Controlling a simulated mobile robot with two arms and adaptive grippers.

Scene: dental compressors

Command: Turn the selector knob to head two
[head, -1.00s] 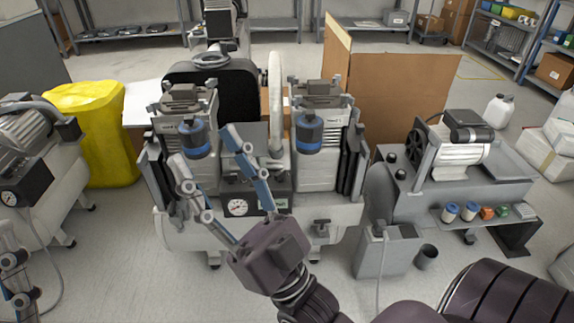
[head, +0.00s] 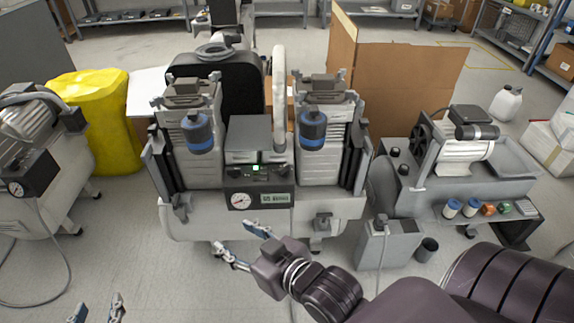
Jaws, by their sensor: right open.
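The twin-head compressor (head: 212,225) stands in the middle, with a left head (head: 200,160) and a right head (head: 318,165), each carrying a blue-banded canister. Its control panel (head: 260,208) between them has a round gauge (head: 240,200), a lit display (head: 275,198) and a small green light above. I cannot make out the selector knob on this panel. A grey fitting (head: 181,207) sits at the panel's left and another (head: 322,221) at its right. My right gripper (head: 236,240) is open and empty, in front of and below the panel. My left gripper (head: 97,309) is open at the bottom left edge, mostly cut off.
At the right is a bench unit (head: 440,185) with two black knobs and small coloured parts. A grey box (head: 390,247) stands below it. The floor in front is clear.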

